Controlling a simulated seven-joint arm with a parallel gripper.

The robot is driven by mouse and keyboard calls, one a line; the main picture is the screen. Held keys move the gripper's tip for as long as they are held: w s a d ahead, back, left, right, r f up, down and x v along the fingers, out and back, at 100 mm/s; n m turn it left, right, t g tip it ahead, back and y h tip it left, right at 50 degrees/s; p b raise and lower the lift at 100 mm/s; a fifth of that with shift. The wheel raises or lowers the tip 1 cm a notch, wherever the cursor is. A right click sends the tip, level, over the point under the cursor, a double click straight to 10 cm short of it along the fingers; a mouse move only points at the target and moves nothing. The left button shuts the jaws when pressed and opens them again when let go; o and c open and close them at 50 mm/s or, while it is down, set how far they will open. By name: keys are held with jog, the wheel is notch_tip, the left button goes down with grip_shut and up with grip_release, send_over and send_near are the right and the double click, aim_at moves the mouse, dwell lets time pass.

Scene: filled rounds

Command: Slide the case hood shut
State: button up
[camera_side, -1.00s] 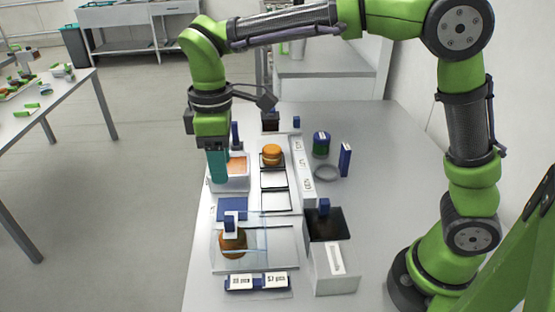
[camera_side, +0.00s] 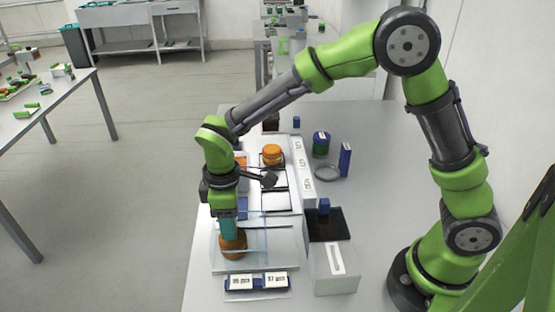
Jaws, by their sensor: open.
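The clear case hood (camera_side: 252,240) stands on a pale base plate (camera_side: 283,258) at the front of the table. A brown-orange round (camera_side: 235,248) shows at the left of the case, through the clear panels. My gripper (camera_side: 229,237), with teal fingers pointing down, is over the left part of the case, in front of the round's top. The fingers are open. They cover the hood's handle area, so I cannot tell whether they touch it. The exact gap of the hood is hard to make out.
A blue stand with two white labels (camera_side: 257,282) is in front of the case. A white slotted box (camera_side: 333,270) and a dark plate (camera_side: 327,224) stand to its right. An orange round (camera_side: 272,153) sits on a tray row behind.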

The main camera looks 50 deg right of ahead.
grip_shut()
jog(key=shift+w+a, duration=1.1)
jog(key=shift+w, duration=0.05)
grip_release()
jog(key=shift+r, duration=0.1)
notch_tip(320, 180, up, 17)
dwell(0.3)
